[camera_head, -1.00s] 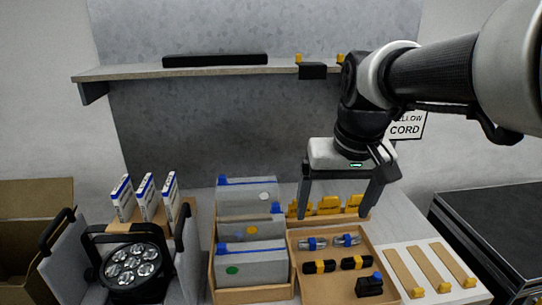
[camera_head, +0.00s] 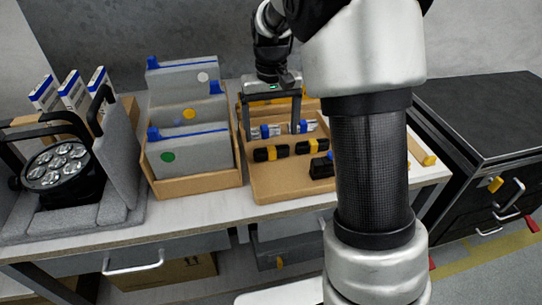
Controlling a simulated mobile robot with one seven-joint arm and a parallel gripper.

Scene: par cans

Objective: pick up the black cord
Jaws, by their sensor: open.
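Two dark bundles with yellow bands lie in a shallow wooden tray (camera_head: 270,188), the left black bundle (camera_head: 260,154) and the right black bundle (camera_head: 303,148). I cannot tell for sure which of them is the black cord. My gripper (camera_head: 271,133) is open, fingers pointing down, above the back of the tray. Its fingers straddle the area of the clear blue-banded pieces (camera_head: 270,131), just behind the black bundles. I see nothing held between the fingers. My arm hides the tray's right side.
A black block with a blue part (camera_head: 321,167) sits at the tray's front right. A wooden box of grey dividers (camera_head: 196,187) stands left of the tray. A round multi-lens lamp (camera_head: 57,167) is farther left. A black case (camera_head: 490,115) stands right of the table.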

